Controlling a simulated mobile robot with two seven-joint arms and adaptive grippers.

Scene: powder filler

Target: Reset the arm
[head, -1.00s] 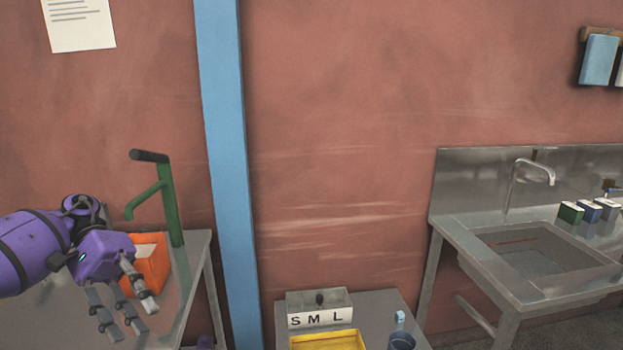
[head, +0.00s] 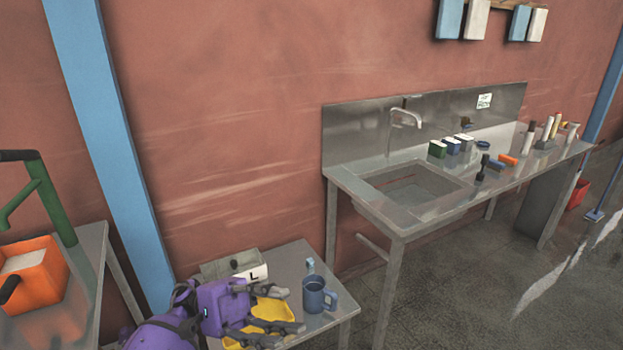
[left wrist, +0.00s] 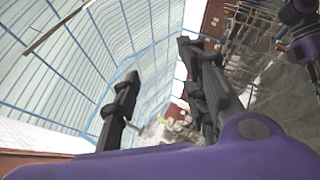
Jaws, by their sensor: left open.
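My left gripper (head: 288,312) is open and empty at the bottom of the head view, above a small metal table (head: 339,310). Its purple wrist and dark fingers cover part of a yellow tray (head: 272,309). I cannot tell whether the fingers touch the tray. In the left wrist view its two fingers (left wrist: 158,62) stand apart with nothing between them, against a pale roof with blue beams. A purple and black arm part (left wrist: 303,38) shows at that view's top right. My right gripper is not in view.
A blue mug (head: 317,297) stands right of the gripper; a box marked L (head: 238,264) is behind it. An orange bin (head: 35,275) and green stand (head: 52,205) are at left. A steel sink (head: 415,188) with bottles and boxes stands at right.

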